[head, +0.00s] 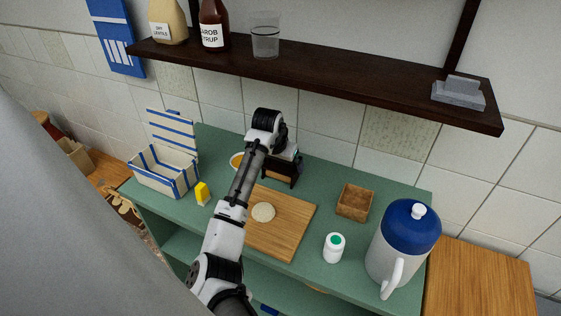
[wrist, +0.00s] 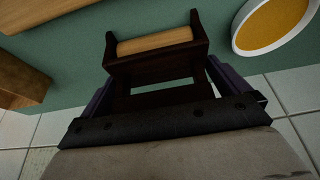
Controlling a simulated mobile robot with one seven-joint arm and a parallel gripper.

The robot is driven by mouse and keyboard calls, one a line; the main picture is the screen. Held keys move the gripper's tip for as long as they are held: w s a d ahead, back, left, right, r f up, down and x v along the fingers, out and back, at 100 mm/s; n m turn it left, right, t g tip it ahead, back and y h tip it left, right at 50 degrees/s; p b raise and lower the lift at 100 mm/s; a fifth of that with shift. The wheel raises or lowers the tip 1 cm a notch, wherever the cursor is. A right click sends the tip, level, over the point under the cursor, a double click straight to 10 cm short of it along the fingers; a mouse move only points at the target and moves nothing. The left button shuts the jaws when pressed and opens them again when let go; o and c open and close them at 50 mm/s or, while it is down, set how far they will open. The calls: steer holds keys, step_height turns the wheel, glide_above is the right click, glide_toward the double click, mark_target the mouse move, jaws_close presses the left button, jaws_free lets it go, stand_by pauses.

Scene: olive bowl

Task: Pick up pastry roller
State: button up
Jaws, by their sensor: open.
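A light wooden cylinder, which looks like the pastry roller (wrist: 155,41), lies across a dark wooden holder (wrist: 198,46) in the wrist view. My gripper (wrist: 160,78) is open, with its two fingers on either side of the holder's near part. The roller lies beyond the fingertips and is not gripped. In the head view the dark holder (head: 279,173) stands at the back of the green counter, behind the cutting board.
A cutting board (head: 288,232) with a dough disc (head: 263,212) lies in front. A bowl with yellow contents (head: 236,161) is close left of the holder. A brown box (head: 354,202), white bottle (head: 334,249) and large jug (head: 398,252) stand right. A dark shelf (head: 340,80) hangs above.

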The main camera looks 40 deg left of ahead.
steer(key=shift+w+f, duration=0.1)
steer(key=shift+f, duration=0.15)
steer(key=c, duration=0.8)
steer(key=shift+r, duration=0.15)
steer(key=shift+r+b, duration=0.1)
steer(key=shift+b, duration=0.45)
step_height(320, 180, up, 7)
steer(key=shift+f+b, duration=0.15)
steer(key=shift+b, duration=0.95)
steer(key=s+d, duration=0.1)
steer(key=s, duration=0.5)
steer(key=s+d+b, duration=0.1)
steer(key=s+d, duration=0.1)
steer(key=s, duration=0.5)
steer(key=s+d+b, duration=0.1)
steer(key=s, duration=0.5)
steer(key=shift+s+d, duration=0.25)
steer(key=shift+d, duration=0.05)
